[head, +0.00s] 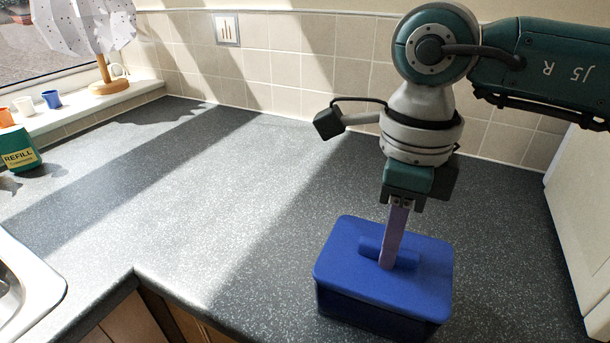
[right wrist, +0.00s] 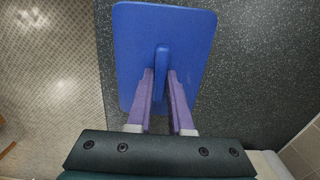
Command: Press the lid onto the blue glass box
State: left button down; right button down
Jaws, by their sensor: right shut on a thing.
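The blue lid (head: 345,262) has a raised bar handle (head: 408,256) on top. It lies level over the blue glass box (head: 365,313), whose darker walls show below the lid's rim. I cannot tell whether a small gap is left between them. My right gripper (head: 388,262) points down from above and is shut on the lid's handle. In the right wrist view the purple fingers (right wrist: 160,82) stand on both sides of the handle, with the lid (right wrist: 190,40) beneath. The box is hidden under the lid there. My left gripper is not in view.
The box stands on the speckled grey counter (head: 220,190), near its front edge. The counter to the left is clear up to the sink (head: 40,285). A green refill carton (head: 18,150), small cups and a lamp (head: 90,35) are far left. A white cabinet side (head: 580,200) bounds the right.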

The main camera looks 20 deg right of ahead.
jog(key=shift+f+b, duration=0.4)
jog(key=shift+b, duration=0.15)
dwell(0.8)
jog(key=shift+f, duration=0.1)
dwell(0.5)
jog(key=shift+c, duration=1.3)
grip_release()
jog(key=shift+r, duration=0.2)
jog(key=shift+r+p, duration=0.9)
jog(key=shift+r, duration=0.2)
jog(key=shift+r+p, duration=1.75)
jog(key=shift+r, duration=0.55)
